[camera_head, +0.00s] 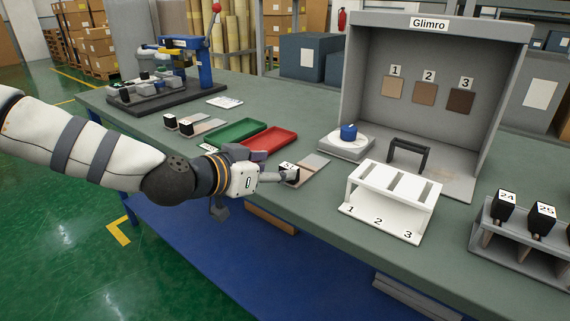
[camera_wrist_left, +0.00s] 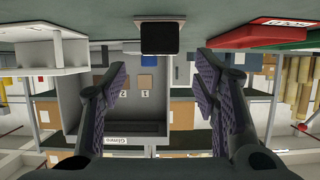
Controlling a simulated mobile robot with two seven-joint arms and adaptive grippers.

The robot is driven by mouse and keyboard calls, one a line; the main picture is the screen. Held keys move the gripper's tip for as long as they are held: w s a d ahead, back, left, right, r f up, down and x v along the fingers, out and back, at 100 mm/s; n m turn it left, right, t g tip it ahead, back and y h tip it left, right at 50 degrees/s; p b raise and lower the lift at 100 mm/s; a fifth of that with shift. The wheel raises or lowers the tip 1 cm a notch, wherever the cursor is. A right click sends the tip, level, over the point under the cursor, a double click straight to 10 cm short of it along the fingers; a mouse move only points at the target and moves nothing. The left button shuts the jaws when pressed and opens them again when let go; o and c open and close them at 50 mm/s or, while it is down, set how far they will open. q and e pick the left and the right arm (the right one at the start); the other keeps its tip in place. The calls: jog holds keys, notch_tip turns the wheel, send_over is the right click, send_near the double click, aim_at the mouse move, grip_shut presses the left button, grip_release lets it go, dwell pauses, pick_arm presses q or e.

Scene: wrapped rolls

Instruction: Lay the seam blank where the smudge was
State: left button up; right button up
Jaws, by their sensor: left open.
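My left gripper (camera_head: 282,176) reaches in from the left, low over the bench's front edge. It is open and empty. A dark block with a white label (camera_head: 288,167) sits at its fingertips on a grey-brown plate (camera_head: 313,166), partly hidden by the fingers. In the left wrist view the dark block (camera_wrist_left: 159,38) shows ahead, between and beyond the spread fingers (camera_wrist_left: 160,85), apart from both. I cannot tell which thing is the seam blank. A faint brownish patch (camera_head: 442,174) shows on the grey booth's floor (camera_head: 455,186). My right gripper is not in view.
A white rack numbered 1 to 3 (camera_head: 385,212) stands right of the plate. A blue knob on a white disc (camera_head: 348,132) and a black handle (camera_head: 408,150) are near the booth. Red (camera_head: 269,140) and green (camera_head: 232,134) trays lie left. A grey rack (camera_head: 515,254) holds blocks 24 and 25.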

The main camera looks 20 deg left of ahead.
pick_arm(q)
jog(key=r+p+v, duration=0.1)
jog(key=v, duration=0.4)
jog(key=s+d+f+n+g+y, duration=0.15)
jog(key=s+f+g, duration=0.35)
jog(key=s+f, duration=0.65)
jog(key=s+d+f+n+g, duration=0.15)
jog(key=s+f+g, duration=0.25)
jog(key=s+f, duration=0.75)
jog(key=s+a+f+g+y, duration=0.1)
jog(key=s+f, duration=0.3)
jog(key=s, duration=0.4)
jog(key=s+a+f+n+g+y, duration=0.1)
jog(key=s+a+f+g+y, duration=0.1)
jog(key=s, duration=0.7)
notch_tip(320, 180, down, 3)
jog(key=shift+a+r+g, duration=0.1)
jog(key=shift+a+g, duration=0.7)
jog(key=shift+g, duration=0.4)
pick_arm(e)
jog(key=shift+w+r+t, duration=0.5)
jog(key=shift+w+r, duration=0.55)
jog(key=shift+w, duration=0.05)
